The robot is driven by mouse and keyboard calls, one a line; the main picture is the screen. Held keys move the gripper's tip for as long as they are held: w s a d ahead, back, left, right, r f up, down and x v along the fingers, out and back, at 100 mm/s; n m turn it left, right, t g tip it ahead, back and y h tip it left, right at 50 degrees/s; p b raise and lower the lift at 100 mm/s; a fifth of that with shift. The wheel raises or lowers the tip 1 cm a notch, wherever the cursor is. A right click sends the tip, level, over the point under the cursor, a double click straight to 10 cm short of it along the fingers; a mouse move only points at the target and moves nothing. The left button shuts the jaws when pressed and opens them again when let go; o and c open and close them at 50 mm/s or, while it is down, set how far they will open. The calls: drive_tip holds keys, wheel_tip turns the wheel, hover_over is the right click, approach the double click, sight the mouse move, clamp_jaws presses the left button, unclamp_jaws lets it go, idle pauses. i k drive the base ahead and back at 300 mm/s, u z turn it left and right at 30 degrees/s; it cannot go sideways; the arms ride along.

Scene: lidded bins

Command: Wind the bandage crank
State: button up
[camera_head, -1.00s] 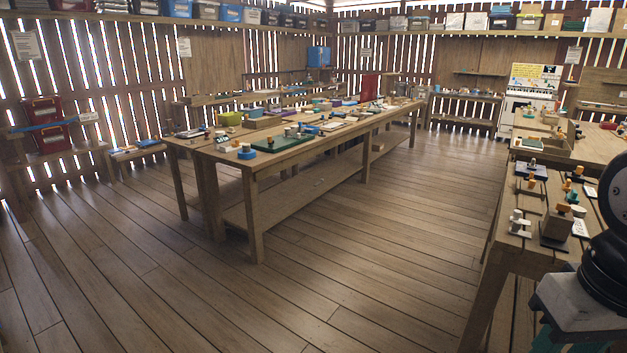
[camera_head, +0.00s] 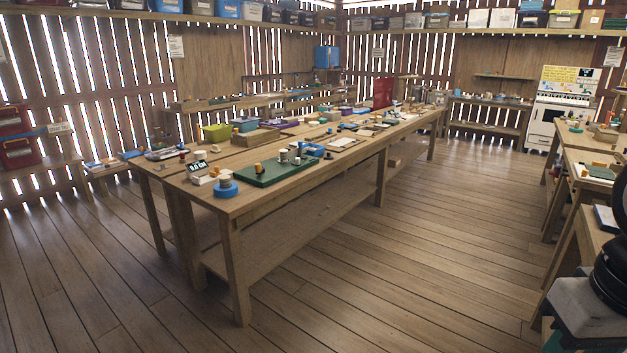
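I cannot pick out the bandage crank for certain. Several small devices stand on the long wooden table (camera_head: 232,205) in the middle. Part of my arm shows at the lower right edge. My gripper is not in view.
More benches with small items stand at the right (camera_head: 590,165). A white cabinet (camera_head: 545,115) is at the back right. Red boxes (camera_head: 18,150) sit at the far left. The plank floor (camera_head: 420,240) between the long table and the right benches is clear.

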sight(260, 170)
drive_tip(key=u, duration=0.95)
drive_tip(key=i, duration=3.45)
drive_tip(key=z, duration=0.55)
